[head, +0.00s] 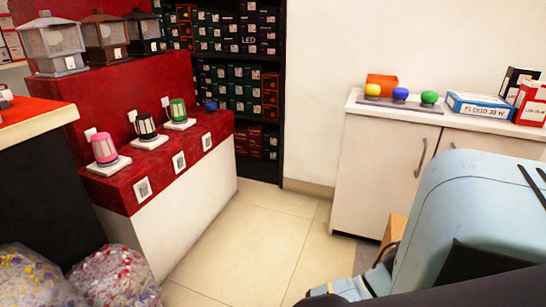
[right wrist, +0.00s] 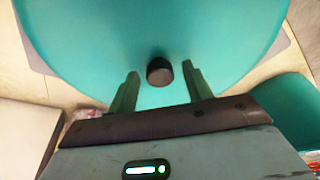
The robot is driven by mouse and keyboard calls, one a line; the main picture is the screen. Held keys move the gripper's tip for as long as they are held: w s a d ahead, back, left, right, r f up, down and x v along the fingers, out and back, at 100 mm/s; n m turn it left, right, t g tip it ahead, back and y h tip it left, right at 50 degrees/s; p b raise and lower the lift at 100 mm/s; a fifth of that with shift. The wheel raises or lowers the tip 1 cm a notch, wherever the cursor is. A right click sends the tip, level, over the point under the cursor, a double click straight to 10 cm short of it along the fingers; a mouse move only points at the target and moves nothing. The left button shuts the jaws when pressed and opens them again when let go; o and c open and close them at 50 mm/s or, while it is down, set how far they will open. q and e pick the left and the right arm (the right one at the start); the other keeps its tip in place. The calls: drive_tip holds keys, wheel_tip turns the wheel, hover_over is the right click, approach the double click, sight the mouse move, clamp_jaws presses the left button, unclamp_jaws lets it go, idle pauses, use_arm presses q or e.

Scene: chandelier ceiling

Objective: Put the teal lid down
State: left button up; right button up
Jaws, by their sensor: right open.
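The teal lid (right wrist: 90,40) fills most of the upper right wrist view, with a dark round knob (right wrist: 159,71) at its middle. My right gripper (right wrist: 161,68) is open, with its two green fingers on either side of the knob. Gaps show between the knob and both fingers. I cannot tell how close the lid's surface is to the fingertips. The lid and my right gripper do not show in the head view. My left gripper is in neither view.
A second teal surface (right wrist: 292,108) shows at the right of the wrist view. In the head view a white cabinet (head: 370,160) carries coloured bulbs and boxes. A red display stand (head: 165,155) holds lamps at left. Clear floor (head: 245,240) lies between; bulging bags (head: 115,275) sit lower left.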

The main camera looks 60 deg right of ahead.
use_arm(q)
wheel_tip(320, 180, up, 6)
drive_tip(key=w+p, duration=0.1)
drive_tip(key=p, duration=0.4)
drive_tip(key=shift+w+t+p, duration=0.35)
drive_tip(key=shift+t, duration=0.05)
use_arm(e)
drive_tip(key=v, duration=1.2)
drive_tip(key=shift+r, duration=0.15)
